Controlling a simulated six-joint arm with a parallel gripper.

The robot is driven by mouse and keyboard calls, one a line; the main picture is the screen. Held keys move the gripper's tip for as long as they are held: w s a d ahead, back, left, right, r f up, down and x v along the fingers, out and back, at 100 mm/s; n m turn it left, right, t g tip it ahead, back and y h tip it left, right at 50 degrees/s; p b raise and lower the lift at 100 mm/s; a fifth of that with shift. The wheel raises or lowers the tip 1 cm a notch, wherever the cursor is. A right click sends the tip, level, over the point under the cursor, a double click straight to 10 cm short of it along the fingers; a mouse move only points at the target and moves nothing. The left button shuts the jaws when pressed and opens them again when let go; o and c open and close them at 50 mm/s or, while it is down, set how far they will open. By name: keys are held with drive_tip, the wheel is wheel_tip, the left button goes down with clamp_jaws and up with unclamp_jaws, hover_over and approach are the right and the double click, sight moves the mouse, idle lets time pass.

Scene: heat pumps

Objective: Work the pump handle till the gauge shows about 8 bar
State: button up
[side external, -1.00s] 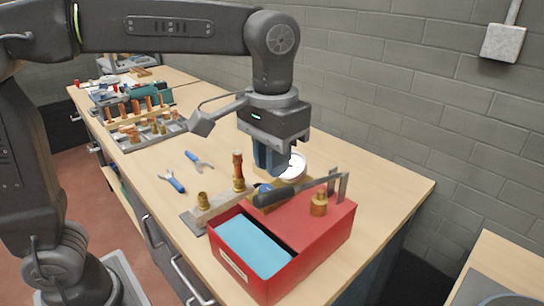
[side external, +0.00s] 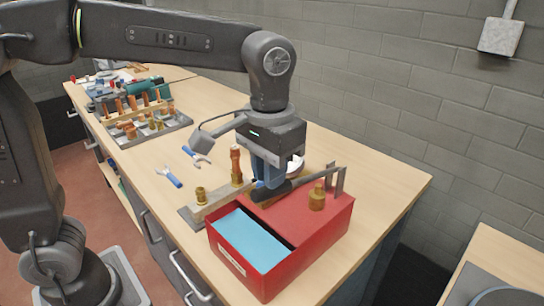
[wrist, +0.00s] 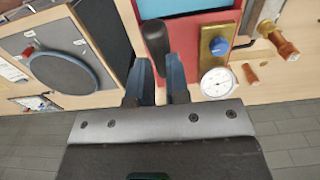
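The red test pump (side external: 325,232) stands on the bench with blue liquid (side external: 250,240) in its open tank; it also shows in the wrist view (wrist: 202,28). Its lever (side external: 308,184) lies low across the top, black grip to the left. My gripper (side external: 267,183) is down at the grip, its blue fingers overlapping it. In the wrist view the black grip (wrist: 155,38) runs toward the gap between my fingers (wrist: 159,78); whether they press on it is unclear. The white gauge (wrist: 217,83) is beside the right finger, its needle too small to read. In the side view my gripper mostly hides it.
A brass fitting (side external: 317,199) stands on the pump top. A copper-topped fitting (side external: 236,165) and a brass one (side external: 201,195) stand just left. The bench is clear behind and right.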

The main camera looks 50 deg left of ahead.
drive_tip(key=shift+f, duration=0.65)
wheel_tip(320, 180, down, 6)
idle(0.8)
drive_tip(key=shift+f, duration=0.85)
idle(0.4)
drive_tip(key=shift+r, duration=6.15)
drive_tip(key=shift+f, duration=0.15)
drive_tip(key=shift+f, duration=2.15)
